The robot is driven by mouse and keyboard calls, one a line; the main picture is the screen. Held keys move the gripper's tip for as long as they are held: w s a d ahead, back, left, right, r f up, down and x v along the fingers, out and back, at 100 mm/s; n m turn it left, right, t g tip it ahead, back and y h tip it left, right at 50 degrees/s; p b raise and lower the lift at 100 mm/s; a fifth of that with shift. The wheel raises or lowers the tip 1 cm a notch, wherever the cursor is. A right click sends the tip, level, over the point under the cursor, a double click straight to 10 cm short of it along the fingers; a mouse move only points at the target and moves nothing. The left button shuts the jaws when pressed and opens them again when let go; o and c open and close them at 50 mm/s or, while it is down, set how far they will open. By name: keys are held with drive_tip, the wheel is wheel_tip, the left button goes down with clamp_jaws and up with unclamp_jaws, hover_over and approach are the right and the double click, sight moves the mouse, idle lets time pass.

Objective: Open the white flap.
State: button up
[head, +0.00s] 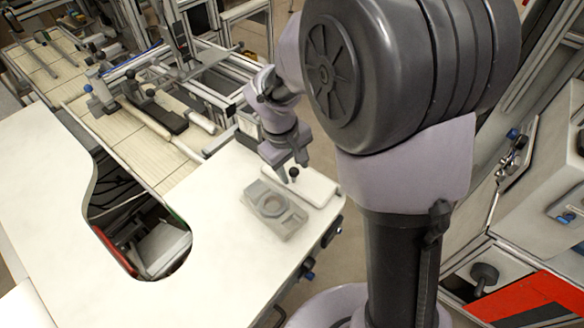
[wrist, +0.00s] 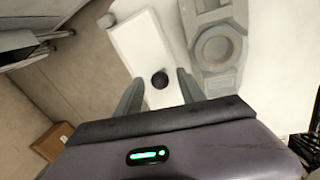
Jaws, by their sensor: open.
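The white flap (head: 318,188) lies flat at the right edge of the white table, with a small black knob (head: 293,172) on it. In the wrist view the flap (wrist: 140,48) is a pale rectangle, and the black knob (wrist: 159,80) stands near its lower end. My gripper (head: 287,166) is above the flap, close to the knob. In the wrist view my gripper (wrist: 158,88) is open, with one finger on each side of the knob and gaps between. I cannot tell how far the fingertips are above the flap.
A grey fixture with a round recess (head: 270,204) sits on the white table (head: 225,270) beside the flap; it also shows in the wrist view (wrist: 215,48). A cut-out in the table (head: 150,245) lies to the left. The table's front part is clear.

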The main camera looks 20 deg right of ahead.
clamp_jaws()
idle(1.4)
